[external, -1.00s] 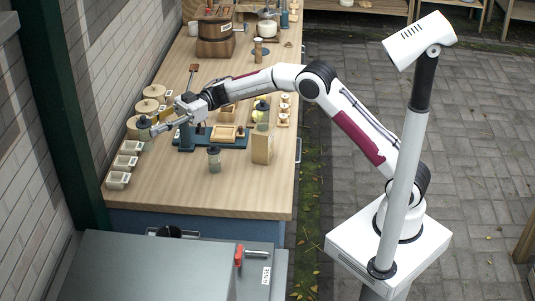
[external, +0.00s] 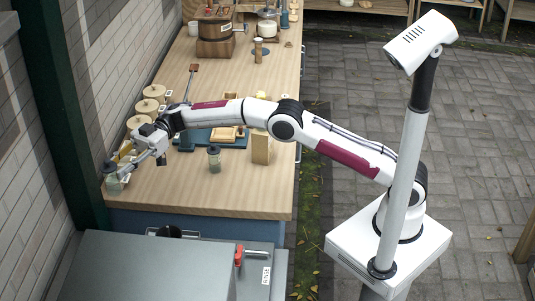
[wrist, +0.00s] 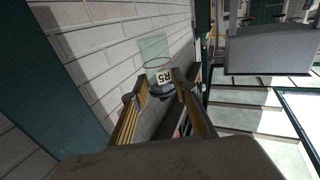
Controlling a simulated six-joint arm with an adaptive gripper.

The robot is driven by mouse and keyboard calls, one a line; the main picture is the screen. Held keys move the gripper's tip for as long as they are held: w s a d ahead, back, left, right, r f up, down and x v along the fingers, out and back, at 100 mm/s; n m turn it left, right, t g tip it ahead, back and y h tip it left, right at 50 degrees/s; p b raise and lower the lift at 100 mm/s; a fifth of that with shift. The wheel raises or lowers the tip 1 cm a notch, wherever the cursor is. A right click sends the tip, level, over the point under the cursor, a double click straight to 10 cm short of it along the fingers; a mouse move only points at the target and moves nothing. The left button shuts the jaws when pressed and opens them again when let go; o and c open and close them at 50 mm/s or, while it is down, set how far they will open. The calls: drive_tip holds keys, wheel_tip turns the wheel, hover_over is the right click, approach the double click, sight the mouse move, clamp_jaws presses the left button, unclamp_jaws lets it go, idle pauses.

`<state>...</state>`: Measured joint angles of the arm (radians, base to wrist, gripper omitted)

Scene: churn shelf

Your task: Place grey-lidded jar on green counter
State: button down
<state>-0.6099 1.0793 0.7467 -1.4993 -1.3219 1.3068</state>
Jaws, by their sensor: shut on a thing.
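My gripper (external: 122,168) is shut on a clear jar (external: 114,184) at the left edge of the wooden bench (external: 235,190), by the brick wall. In the wrist view the jar (wrist: 155,52) carries a label reading R5, and its dark grey lid (wrist: 163,95) sits between my fingertips (wrist: 162,90). A similar dark-lidded jar (external: 214,160) stands upright on the bench. I cannot tell for sure which surface is the green counter; a grey cabinet top (external: 150,265) lies in front of the bench.
Several round wooden-lidded pots (external: 147,107) line the wall side. A teal tray (external: 228,142) with wooden pieces and an upright wooden block (external: 261,148) are on the bench. A red-handled fixture (external: 239,255) is on the grey cabinet. The bench's front middle is clear.

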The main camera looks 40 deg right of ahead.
sight(105, 195)
drive_tip(key=shift+s+a+f+g, duration=0.1)
drive_tip(key=shift+s+a+g, duration=0.2)
drive_tip(key=shift+s+a, duration=0.7)
drive_tip(key=shift+a+f, duration=0.2)
wheel_tip(105, 195, down, 11)
drive_tip(key=shift+r+n, duration=0.2)
drive_tip(key=shift+n, duration=0.1)
wheel_tip(105, 195, down, 6)
drive_tip(key=shift+f, duration=0.15)
idle(0.4)
drive_tip(key=shift+f, duration=1.85)
drive_tip(key=shift+f, duration=0.2)
